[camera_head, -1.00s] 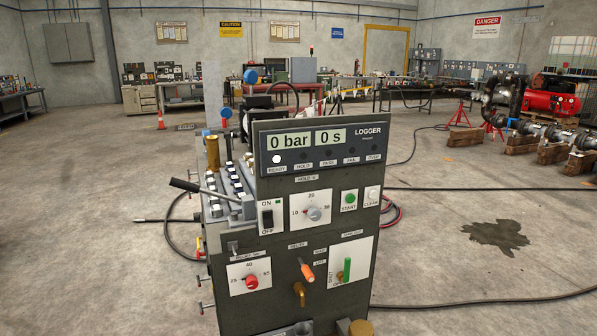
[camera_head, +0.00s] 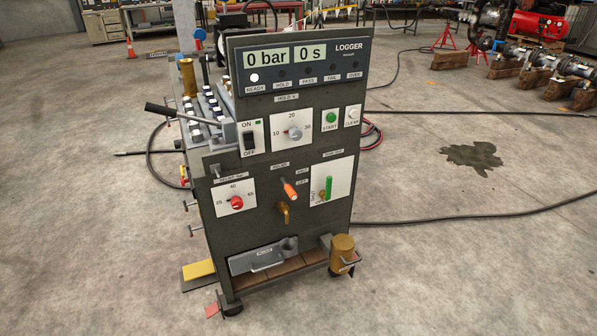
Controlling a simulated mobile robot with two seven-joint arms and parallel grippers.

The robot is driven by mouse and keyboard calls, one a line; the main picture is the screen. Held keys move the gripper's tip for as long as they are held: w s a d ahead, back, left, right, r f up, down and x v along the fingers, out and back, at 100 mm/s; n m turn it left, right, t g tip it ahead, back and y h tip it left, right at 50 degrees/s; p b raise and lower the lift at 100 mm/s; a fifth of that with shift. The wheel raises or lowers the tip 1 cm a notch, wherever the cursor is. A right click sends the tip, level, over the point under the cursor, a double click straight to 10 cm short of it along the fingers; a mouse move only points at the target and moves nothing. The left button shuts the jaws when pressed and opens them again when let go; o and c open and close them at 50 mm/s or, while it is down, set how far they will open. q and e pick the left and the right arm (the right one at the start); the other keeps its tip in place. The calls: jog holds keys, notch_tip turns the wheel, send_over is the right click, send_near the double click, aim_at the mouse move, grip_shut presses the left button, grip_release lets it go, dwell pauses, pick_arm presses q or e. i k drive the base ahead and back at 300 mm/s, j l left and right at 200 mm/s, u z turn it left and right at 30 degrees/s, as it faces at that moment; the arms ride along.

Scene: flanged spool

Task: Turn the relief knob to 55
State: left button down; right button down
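The relief knob (camera_head: 236,203) is a red dial on a white scale plate (camera_head: 228,194) at the lower left of the grey test cart's front (camera_head: 300,225). The scale has a number at the left, 40 at the top and a number at the right. The numbers are small, and I cannot tell exactly where the knob's pointer stands. The logger display (camera_head: 296,58) above reads 0 bar and 0 s, with the READY lamp lit. Neither of my grippers is in view.
An orange-handled lever (camera_head: 289,189), a brass spout (camera_head: 285,211) and a green lever (camera_head: 328,187) sit right of the knob. A black lever (camera_head: 168,112) juts out left. A brass cylinder (camera_head: 342,253) stands at the cart's lower right. Floor in front is clear.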

aim_at(236, 203)
jog(key=i+l+u, duration=0.2)
jog(key=i+l, duration=1.05)
